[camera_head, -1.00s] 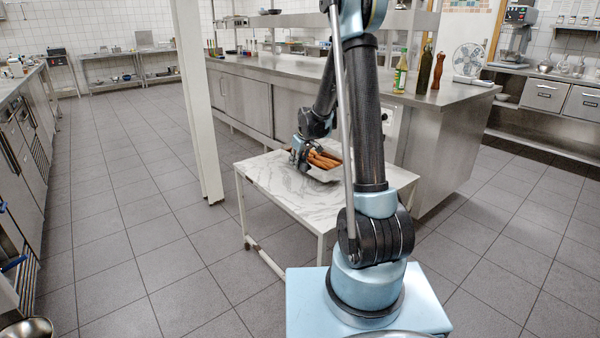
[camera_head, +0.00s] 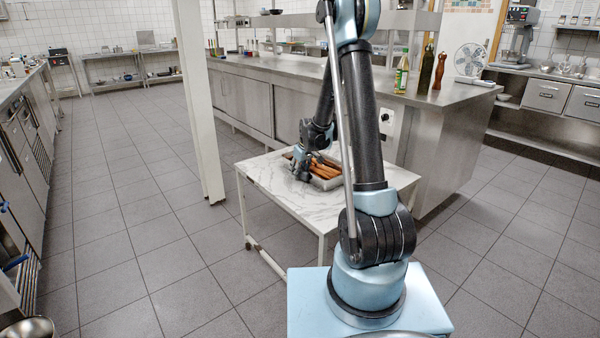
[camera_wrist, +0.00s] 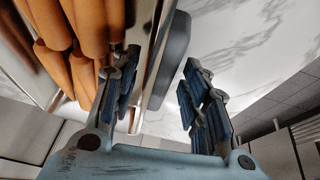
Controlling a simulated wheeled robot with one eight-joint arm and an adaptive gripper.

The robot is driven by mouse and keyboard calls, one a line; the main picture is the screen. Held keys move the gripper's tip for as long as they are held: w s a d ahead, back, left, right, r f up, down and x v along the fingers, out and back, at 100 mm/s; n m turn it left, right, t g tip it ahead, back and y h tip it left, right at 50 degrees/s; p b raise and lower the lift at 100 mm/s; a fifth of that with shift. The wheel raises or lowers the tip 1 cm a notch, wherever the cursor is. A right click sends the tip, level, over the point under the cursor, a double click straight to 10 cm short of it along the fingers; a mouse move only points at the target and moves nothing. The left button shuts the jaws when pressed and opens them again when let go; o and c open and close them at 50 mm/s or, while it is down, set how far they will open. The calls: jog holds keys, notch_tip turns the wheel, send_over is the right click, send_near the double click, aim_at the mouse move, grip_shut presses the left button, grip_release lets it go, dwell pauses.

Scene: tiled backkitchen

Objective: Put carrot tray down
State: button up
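The carrot tray (camera_head: 327,186) is a pale metal tray with several orange carrots (camera_head: 322,170) in it. In the head view it lies level on the white marbled table (camera_head: 275,187), partly hidden behind my arm. My gripper (camera_head: 301,172) is at the tray's left end. In the wrist view, the carrots (camera_wrist: 98,30) fill the left side. The tray's edge (camera_wrist: 172,55) runs between the two fingers of my gripper (camera_wrist: 160,98). The fingers are spread, with a clear gap between the right finger and the tray's edge.
The table's left and front parts are bare. A long steel counter (camera_head: 255,65) stands right behind the table, with bottles (camera_head: 401,75) at its right end. A white post (camera_head: 197,100) rises to the left of the table. The tiled floor at the left is free.

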jog(key=shift+r, duration=0.1)
jog(key=v, duration=1.1)
jog(key=s+d+r+m, duration=0.1)
jog(key=s+d+r, duration=0.15)
jog(key=s, duration=0.25)
jog(key=s+d+r+m, duration=0.1)
jog(key=s+r, duration=0.2)
jog(key=s, duration=0.2)
jog(key=s+d+f+m, duration=0.1)
jog(key=s+d, duration=0.2)
jog(key=s, duration=0.7)
jog(key=s+d+f+m+g+h, duration=0.1)
jog(key=s+d+m, duration=0.1)
jog(key=s, duration=0.9)
jog(key=s+d+f+m+g+h, duration=0.1)
jog(key=s+d+f+m, duration=0.1)
jog(key=s, duration=0.8)
jog(key=shift+s+d, duration=0.4)
jog(key=shift+d, duration=0.45)
